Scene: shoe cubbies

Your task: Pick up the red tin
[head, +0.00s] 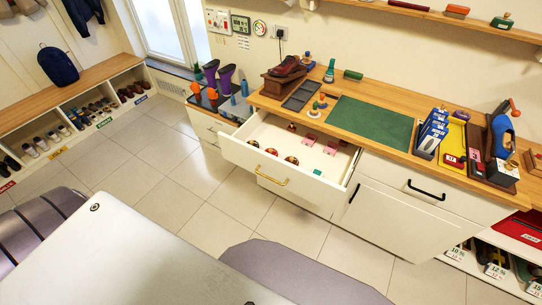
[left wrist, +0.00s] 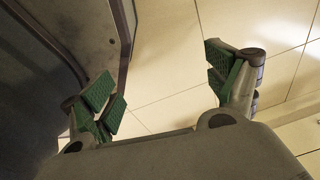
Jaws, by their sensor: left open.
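An open white drawer (head: 232,151) under the wooden counter holds several small round tins. Dark reddish tins (head: 271,152) sit along its front side, and another small reddish round thing (head: 291,127) lies towards the back. At this size I cannot tell which one is the red tin. My left gripper (left wrist: 158,80) shows in the left wrist view with its green-padded fingers wide apart and nothing between them. Neither gripper shows in the head view.
Pink items (head: 310,139) and a small teal item (head: 317,172) share the drawer. The counter holds a green mat (head: 370,127), a shoe on a wooden stand (head: 286,69), and blue boxes (head: 433,132). A shoe bench (head: 75,82) stands at left. The tiled floor (head: 170,170) before the drawer is clear.

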